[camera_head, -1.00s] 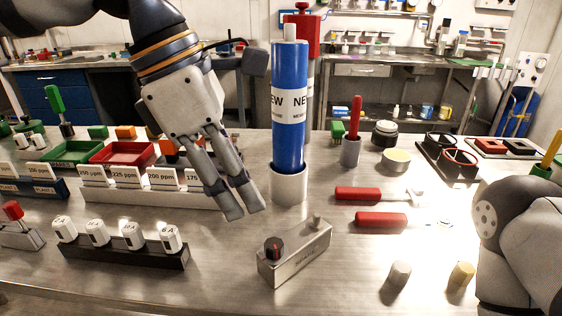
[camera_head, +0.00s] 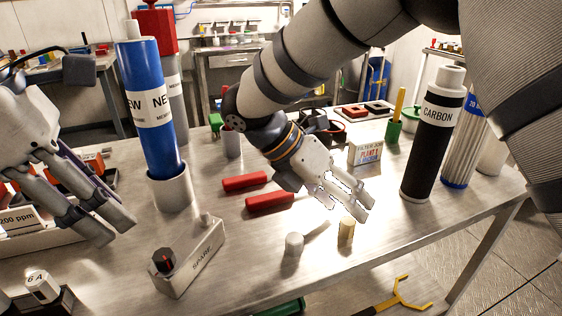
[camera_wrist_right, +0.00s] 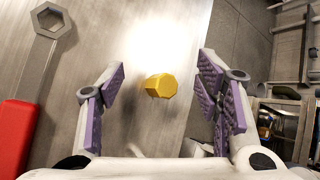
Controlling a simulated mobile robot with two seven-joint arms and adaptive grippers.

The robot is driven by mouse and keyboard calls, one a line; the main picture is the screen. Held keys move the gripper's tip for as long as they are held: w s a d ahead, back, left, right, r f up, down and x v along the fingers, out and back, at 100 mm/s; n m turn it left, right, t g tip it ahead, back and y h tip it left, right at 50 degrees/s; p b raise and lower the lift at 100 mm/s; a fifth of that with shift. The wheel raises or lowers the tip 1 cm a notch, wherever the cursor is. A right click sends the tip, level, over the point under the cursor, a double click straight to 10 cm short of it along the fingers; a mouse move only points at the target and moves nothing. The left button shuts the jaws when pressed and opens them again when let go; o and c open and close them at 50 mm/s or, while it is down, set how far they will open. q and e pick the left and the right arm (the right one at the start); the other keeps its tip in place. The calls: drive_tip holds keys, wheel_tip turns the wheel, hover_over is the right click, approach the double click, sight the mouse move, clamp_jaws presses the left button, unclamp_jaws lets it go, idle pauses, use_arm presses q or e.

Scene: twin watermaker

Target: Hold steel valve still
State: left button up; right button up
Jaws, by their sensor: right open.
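A short grey metal cylinder (camera_head: 293,244), which looks like the steel valve, stands on the bench near its front. A similar short brass-yellow piece (camera_head: 346,229) stands to its right. My right gripper (camera_head: 362,207) is open and empty above the bench, close behind and right of the brass piece. In the right wrist view the faceted yellow piece (camera_wrist_right: 160,86) shows between the open fingers, apart from both. The grey cylinder is not clearly seen there. My left gripper (camera_head: 117,228) is open and empty at the left, in front of the blue cartridge's cup.
A blue cartridge (camera_head: 155,110) stands in a white cup (camera_head: 170,190). Two red-handled tools (camera_head: 268,201) lie behind. A black CARBON cartridge (camera_head: 432,140) stands at right, near the bench edge.

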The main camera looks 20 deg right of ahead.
sight(201, 225)
drive_tip(key=w+a+r+y, duration=0.1)
drive_tip(key=a, duration=0.3)
drive_tip(key=w+a+r+n+t+y, duration=0.1)
drive_tip(key=a, duration=0.3)
drive_tip(key=w+a+r+n+t+y, duration=0.1)
drive_tip(key=a+y, duration=0.1)
drive_tip(key=a, duration=0.2)
drive_tip(key=shift+a+r, duration=0.15)
drive_tip(key=shift+a, duration=0.1)
drive_tip(key=a+r+y, duration=0.1)
drive_tip(key=a+r, duration=0.1)
drive_tip(key=a, duration=0.1)
drive_tip(key=a+r+n+y, duration=0.1)
drive_tip(key=a+r, duration=0.1)
drive_tip(key=a, duration=0.1)
drive_tip(key=a+r+n+t+y, duration=0.1)
drive_tip(key=a+r, duration=0.1)
drive_tip(key=a, duration=0.2)
drive_tip(key=shift+w+y, duration=0.15)
drive_tip(key=shift+y, duration=0.25)
wheel_tip(201, 225, down, 11)
drive_tip(key=shift+f, duration=0.35)
clamp_jaws()
drive_tip(key=shift+c, duration=0.9)
unclamp_jaws()
